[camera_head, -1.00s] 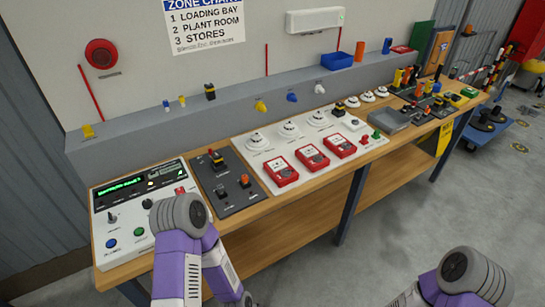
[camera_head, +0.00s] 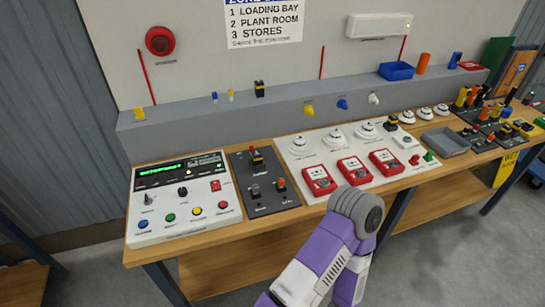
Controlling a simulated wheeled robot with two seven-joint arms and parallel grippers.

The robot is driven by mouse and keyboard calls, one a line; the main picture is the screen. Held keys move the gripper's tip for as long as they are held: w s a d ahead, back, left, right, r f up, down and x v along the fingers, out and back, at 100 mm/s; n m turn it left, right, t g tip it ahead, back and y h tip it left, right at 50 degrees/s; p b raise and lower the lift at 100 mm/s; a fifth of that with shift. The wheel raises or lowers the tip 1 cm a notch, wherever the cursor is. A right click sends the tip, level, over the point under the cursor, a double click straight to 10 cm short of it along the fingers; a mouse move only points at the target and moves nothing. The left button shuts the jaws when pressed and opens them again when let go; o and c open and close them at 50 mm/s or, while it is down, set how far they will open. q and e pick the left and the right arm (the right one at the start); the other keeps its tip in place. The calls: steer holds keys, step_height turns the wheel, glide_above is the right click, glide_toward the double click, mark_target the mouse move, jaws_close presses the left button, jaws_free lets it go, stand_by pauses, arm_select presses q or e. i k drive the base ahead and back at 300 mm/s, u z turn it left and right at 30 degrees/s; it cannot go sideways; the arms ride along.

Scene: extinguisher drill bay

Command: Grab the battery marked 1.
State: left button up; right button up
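No battery with a readable 1 shows. A small black and yellow block (camera_head: 260,89) stands on the grey ledge, and a similar one (camera_head: 257,158) is on the dark panel. Both are too small for me to read any mark or tell whether they are batteries. One of my purple arms reaches up from the bottom centre, with its dark joint in front of the bench's front edge. No fingers of either gripper are in view.
The wooden bench (camera_head: 215,245) carries a white control panel (camera_head: 160,230), a dark panel (camera_head: 268,205), several red call boxes (camera_head: 319,181) and a grey tray (camera_head: 445,142). A blue bin (camera_head: 396,70) stands on the ledge (camera_head: 170,137). Grey floor is open in front.

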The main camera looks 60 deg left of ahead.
mark_target(257, 156)
steer(key=i, duration=0.85)
steer(key=u, duration=2.3)
